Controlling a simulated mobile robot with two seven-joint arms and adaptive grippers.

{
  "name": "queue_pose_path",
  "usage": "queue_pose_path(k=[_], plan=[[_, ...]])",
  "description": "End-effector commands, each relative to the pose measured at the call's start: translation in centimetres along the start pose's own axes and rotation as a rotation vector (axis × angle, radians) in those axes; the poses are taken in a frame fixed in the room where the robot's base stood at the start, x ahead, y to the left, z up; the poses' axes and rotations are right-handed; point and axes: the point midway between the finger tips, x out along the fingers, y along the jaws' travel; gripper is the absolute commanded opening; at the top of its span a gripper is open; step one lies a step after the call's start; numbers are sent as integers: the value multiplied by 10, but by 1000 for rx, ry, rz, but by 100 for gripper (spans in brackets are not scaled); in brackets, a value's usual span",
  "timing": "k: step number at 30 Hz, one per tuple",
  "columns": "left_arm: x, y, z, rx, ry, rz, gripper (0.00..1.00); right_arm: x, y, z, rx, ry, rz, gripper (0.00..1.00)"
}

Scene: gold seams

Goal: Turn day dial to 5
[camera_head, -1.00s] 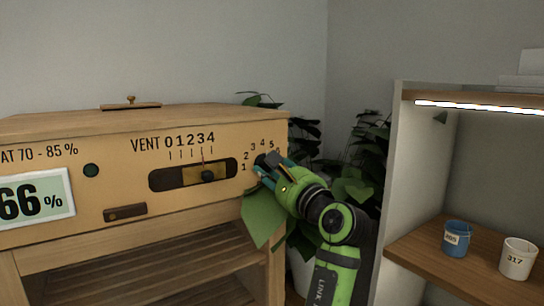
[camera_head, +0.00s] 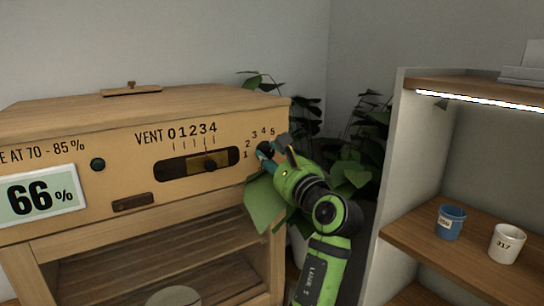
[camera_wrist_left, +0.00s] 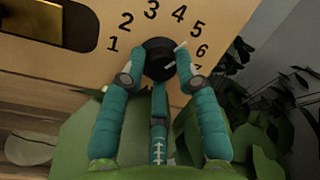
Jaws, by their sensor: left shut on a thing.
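The day dial (camera_wrist_left: 158,57) is a round black knob on the cabinet's wooden front, ringed by printed numbers. In the left wrist view, a pale mark at its right side points up and right, near the 5 and 6; the exact setting is hard to tell. My left gripper (camera_wrist_left: 157,72) is shut on the dial, with teal fingers on both sides of it. In the head view, my left gripper (camera_head: 268,153) covers most of the dial, and the numbers 1 to 5 show around it.
The vent slider (camera_head: 210,165) is just left of the dial, beside a 66% display (camera_head: 42,197). Leafy plants (camera_head: 348,160) stand behind my arm. At right, a shelf (camera_head: 430,255) holds a blue cup (camera_head: 451,223) and a white cup (camera_head: 507,244).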

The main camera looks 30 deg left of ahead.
Motion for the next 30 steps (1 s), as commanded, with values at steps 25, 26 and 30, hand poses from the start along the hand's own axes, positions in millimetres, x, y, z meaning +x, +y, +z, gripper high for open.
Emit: queue_pose_path(k=[25,26,30], plan=[[-50,-1,0,-2,1,-6,55,0,0,0,-1,0,0,0],[-54,-1,0,-2,1,-5,55,0,0,0,-1,0,0,0],[-69,-1,0,-1,-1,-5,55,0,0,0,-1,0,0,0]])
